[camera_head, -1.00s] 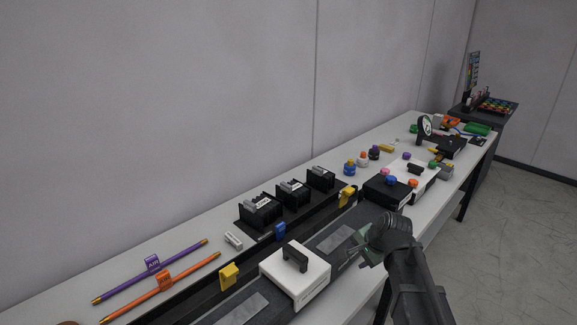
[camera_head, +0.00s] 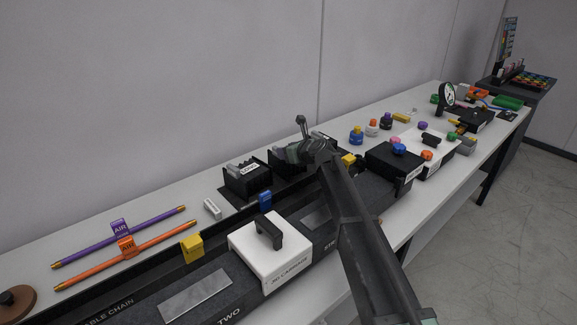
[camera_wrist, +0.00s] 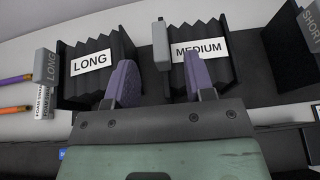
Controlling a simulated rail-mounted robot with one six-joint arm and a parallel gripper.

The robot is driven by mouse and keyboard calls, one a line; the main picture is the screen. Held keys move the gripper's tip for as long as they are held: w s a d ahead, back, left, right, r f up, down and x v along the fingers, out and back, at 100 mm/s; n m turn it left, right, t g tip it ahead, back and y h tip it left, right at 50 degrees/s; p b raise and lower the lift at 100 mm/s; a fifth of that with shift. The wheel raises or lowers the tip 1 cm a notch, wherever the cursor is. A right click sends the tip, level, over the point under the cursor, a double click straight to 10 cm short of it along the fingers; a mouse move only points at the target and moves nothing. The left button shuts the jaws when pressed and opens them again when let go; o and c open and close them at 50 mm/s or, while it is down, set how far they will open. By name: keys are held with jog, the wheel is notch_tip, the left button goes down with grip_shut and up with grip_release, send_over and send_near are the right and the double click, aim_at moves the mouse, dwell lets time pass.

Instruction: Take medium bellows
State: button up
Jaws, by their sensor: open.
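The medium bellows (camera_wrist: 208,66) is a black pleated block with a white MEDIUM label and a grey tab (camera_wrist: 160,46) on its left side. In the wrist view it lies ahead, right of centre. My gripper (camera_wrist: 158,82) is open and empty, with two purple fingers apart. The grey tab shows between the fingers, a little beyond their tips. The right finger overlaps the lower part of the medium bellows in the picture; contact cannot be told. In the head view my arm's end partly covers the medium bellows (camera_head: 279,162).
The long bellows (camera_wrist: 88,75) stands to the left, and the short bellows (camera_wrist: 290,50) to the right. In the head view, a white carriage (camera_head: 270,262) sits on the dark rail in front. Purple (camera_head: 150,227) and orange (camera_head: 165,243) rods lie left.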

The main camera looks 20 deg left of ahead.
jog(key=shift+w+a+f, duration=0.25)
jog(key=shift+w+a, duration=0.05)
jog(key=shift+a, duration=0.15)
jog(key=b+x, duration=0.2)
jog(key=x, duration=0.3)
jog(key=shift+c, duration=0.6)
grip_shut()
